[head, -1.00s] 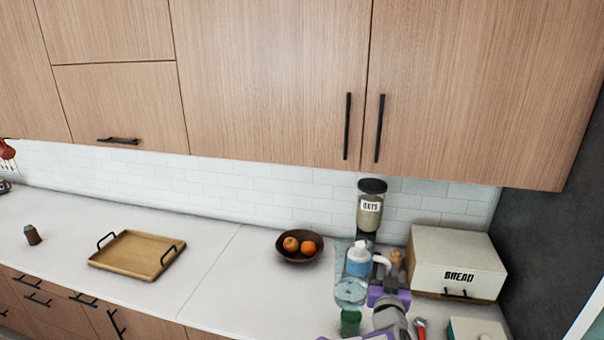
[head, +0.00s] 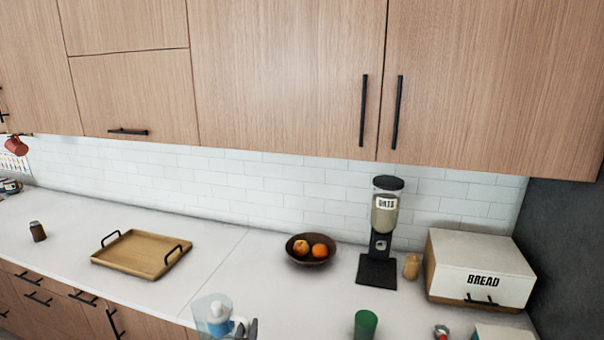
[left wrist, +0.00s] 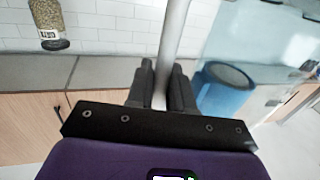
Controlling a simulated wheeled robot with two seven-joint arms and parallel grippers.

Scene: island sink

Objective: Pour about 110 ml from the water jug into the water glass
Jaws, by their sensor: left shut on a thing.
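The clear water jug (head: 202,312) is at the bottom edge of the head view, left of centre, with its lower part cut off. Blue and white show in or through it. My left gripper (head: 246,330) is at its right side, mostly out of the picture. In the left wrist view its fingers (left wrist: 160,88) are shut on the pale jug handle (left wrist: 173,45). A blue round shape (left wrist: 226,88) shows beside the handle. A green cup (head: 365,324) stands right of the jug, apart from it; I cannot tell if it is the water glass. My right gripper is out of view.
An oats dispenser (head: 381,230), a small tan jar (head: 412,266) and a bread box (head: 475,262) stand at the back right. A bowl of oranges (head: 297,256) and a wooden tray (head: 140,268) are further left. The counter between tray and bowl is clear.

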